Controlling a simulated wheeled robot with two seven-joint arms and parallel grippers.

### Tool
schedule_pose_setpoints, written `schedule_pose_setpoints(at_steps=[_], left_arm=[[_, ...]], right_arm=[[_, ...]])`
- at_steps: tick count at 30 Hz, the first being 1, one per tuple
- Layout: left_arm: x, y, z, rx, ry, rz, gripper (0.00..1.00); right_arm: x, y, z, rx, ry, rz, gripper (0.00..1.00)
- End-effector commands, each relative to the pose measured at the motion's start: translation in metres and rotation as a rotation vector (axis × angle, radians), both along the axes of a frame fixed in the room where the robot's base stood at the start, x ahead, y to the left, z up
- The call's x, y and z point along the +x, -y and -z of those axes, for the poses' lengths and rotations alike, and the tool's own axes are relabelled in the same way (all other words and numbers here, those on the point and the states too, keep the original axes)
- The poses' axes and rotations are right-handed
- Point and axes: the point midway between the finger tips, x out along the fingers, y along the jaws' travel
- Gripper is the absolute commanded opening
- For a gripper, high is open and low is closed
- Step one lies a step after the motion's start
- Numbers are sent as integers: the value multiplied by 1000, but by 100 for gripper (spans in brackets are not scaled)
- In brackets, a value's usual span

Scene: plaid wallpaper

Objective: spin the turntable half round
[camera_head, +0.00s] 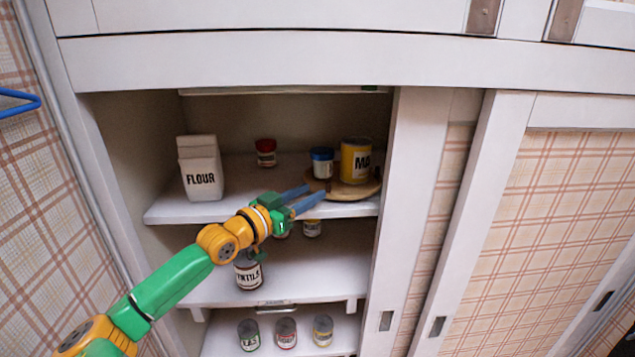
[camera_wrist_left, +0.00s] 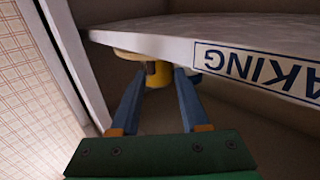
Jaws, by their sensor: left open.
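The turntable (camera_head: 352,191) is a round wooden disc on the upper shelf, near its front right corner. A yellow can (camera_head: 356,160) and a small jar with a blue lid (camera_head: 321,162) stand on it. My left gripper (camera_head: 316,191) is open, with its blue fingers at the front left edge of the disc; I cannot tell whether they touch it. In the left wrist view the fingers (camera_wrist_left: 160,72) are apart, with part of the disc (camera_wrist_left: 128,55) and the yellow can (camera_wrist_left: 158,75) beyond them. My right gripper is not in view.
A flour bag (camera_head: 202,168) and a red-lidded jar (camera_head: 265,152) stand on the same shelf. Lower shelves hold jars and cans, including a lentils jar (camera_head: 248,272). The cabinet's white upright (camera_head: 405,200) is close to the disc's right. The shelf's middle is clear.

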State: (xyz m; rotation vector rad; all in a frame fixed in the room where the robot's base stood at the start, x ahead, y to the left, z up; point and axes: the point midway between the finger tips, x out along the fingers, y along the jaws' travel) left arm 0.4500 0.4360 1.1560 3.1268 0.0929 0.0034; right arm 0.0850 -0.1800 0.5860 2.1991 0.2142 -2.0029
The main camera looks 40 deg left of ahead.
Motion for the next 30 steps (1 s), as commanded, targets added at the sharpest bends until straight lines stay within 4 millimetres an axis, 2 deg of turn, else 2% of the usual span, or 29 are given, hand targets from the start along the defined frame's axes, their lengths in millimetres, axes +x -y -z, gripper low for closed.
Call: schedule_pose_setpoints(at_steps=[1, 6, 12, 25, 26, 30], left_arm=[[8, -1, -6, 5, 4, -1, 46], [31, -2, -5, 3, 4, -2, 46], [47, -3, -2, 0, 2, -1, 46], [54, -4, -1, 3, 0, -1, 46], [54, -4, -1, 3, 0, -1, 40], [54, -4, -1, 3, 0, -1, 2]], right_arm=[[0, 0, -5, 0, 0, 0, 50], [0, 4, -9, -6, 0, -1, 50], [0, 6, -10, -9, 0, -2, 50], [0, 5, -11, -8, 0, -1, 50], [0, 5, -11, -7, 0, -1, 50], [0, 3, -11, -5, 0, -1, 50]])
